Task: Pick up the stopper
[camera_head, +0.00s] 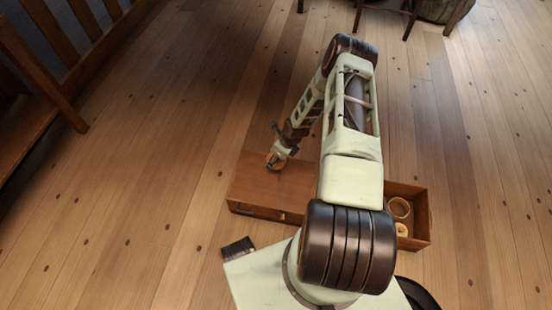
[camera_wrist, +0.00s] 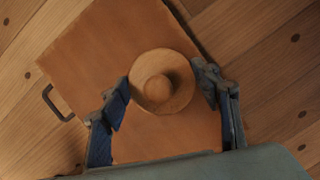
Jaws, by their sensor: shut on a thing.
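The stopper (camera_wrist: 162,84) is a round tan piece with a raised knob in its middle, seen from above in the wrist view. My gripper (camera_wrist: 166,94) has one blue-padded finger on each side of it and is shut on it. The stopper is over the flat brown top of a wooden box (camera_wrist: 110,60); I cannot tell whether it touches that top. In the head view my gripper (camera_head: 274,160) is low over the left part of the box (camera_head: 255,187), and the stopper is too small to make out clearly there.
An open compartment (camera_head: 428,215) at the box's right end holds a pale ring (camera_head: 399,208) and another round piece (camera_head: 402,229). A dark handle (camera_wrist: 55,103) sticks out from the box's side. A wooden bench (camera_head: 40,75) stands at the left. Wooden floor (camera_head: 130,190) around the box is clear.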

